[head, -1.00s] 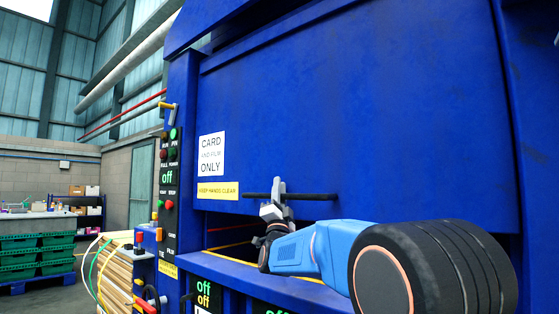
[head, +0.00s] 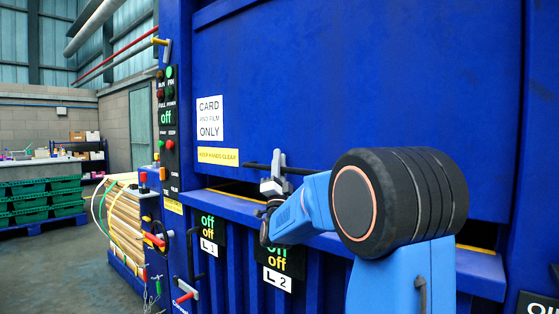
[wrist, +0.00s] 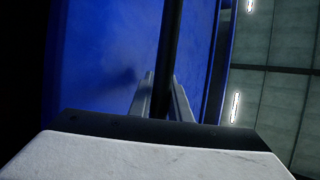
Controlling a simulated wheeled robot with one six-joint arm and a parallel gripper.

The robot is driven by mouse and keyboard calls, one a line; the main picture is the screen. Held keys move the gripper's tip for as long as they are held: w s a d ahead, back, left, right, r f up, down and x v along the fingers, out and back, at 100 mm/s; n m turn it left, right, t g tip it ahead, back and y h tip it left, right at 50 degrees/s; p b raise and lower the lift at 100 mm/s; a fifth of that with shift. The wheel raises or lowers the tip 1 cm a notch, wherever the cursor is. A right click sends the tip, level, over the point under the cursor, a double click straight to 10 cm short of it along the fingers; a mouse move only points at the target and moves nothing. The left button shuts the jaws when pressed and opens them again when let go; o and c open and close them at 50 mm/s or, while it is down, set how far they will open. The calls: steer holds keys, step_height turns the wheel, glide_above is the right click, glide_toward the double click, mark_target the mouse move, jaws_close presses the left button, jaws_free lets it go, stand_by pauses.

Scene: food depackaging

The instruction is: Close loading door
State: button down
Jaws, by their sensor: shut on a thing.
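The loading door (head: 370,80) is a large blue panel on the front of the blue machine. A thin dark handle bar (head: 256,166) runs along its lower part. My gripper (head: 279,163) is shut on this bar. In the wrist view the dark bar (wrist: 172,50) passes between the two grey fingers (wrist: 160,98), with the blue door behind it. A narrow dark gap (head: 238,188) shows between the door's lower edge and the sill (head: 225,203). My arm hides part of the gap.
A control panel (head: 168,120) with buttons and a lit "off" sign stands left of the door. Two lit panels, L1 (head: 209,236) and L2 (head: 277,264), sit below the sill. A strapped bale (head: 120,222) and green crates (head: 42,200) stand at the left.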

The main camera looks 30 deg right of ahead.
steer(key=c, duration=1.9)
jaws_free()
steer(key=shift+w+f, duration=0.1)
steer(key=shift+f, duration=0.05)
steer(key=v, duration=1.7)
steer(key=shift+f, duration=0.2)
